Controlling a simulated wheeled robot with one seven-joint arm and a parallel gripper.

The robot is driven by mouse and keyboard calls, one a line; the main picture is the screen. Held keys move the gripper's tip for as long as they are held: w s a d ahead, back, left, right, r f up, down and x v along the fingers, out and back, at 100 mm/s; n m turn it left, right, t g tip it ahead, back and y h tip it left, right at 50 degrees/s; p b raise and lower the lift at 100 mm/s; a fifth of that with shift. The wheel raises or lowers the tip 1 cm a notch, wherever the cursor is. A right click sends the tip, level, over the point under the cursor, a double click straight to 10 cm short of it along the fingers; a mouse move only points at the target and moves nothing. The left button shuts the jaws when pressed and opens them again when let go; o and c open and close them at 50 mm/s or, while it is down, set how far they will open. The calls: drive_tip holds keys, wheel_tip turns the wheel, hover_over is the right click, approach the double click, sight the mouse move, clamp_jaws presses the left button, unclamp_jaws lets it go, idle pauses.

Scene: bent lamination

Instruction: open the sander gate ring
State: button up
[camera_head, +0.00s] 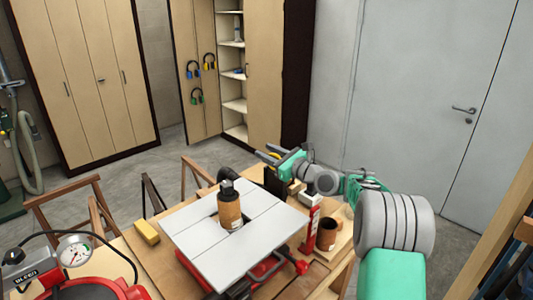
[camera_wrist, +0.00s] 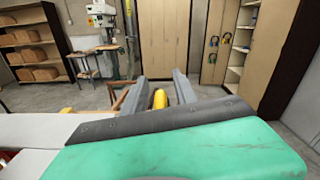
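My gripper (camera_head: 267,154) is at the far right edge of the sander table, with its fingers pointing left and away. A small rounded yellow piece (camera_head: 273,156), likely the gate ring, shows at the fingers. In the wrist view the yellow piece (camera_wrist: 160,98) stands between my two grey fingers, with a gap visible on each side, so my gripper (camera_wrist: 158,92) looks open around it. Its lower part is hidden behind my wrist. The sander has a pale square table (camera_head: 190,245) with a brown sanding drum (camera_head: 229,209) upright in its middle.
A black hose (camera_head: 232,175) and a black upright part (camera_head: 277,182) are behind the sander. A yellow block (camera_head: 146,231) lies at left. Red machinery (camera_head: 90,285) fills the front left.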

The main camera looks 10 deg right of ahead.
drive_tip(key=b+v, duration=0.2)
drive_tip(key=v, duration=0.5)
drive_tip(key=shift+s, duration=0.2)
drive_tip(key=shift+d, duration=0.15)
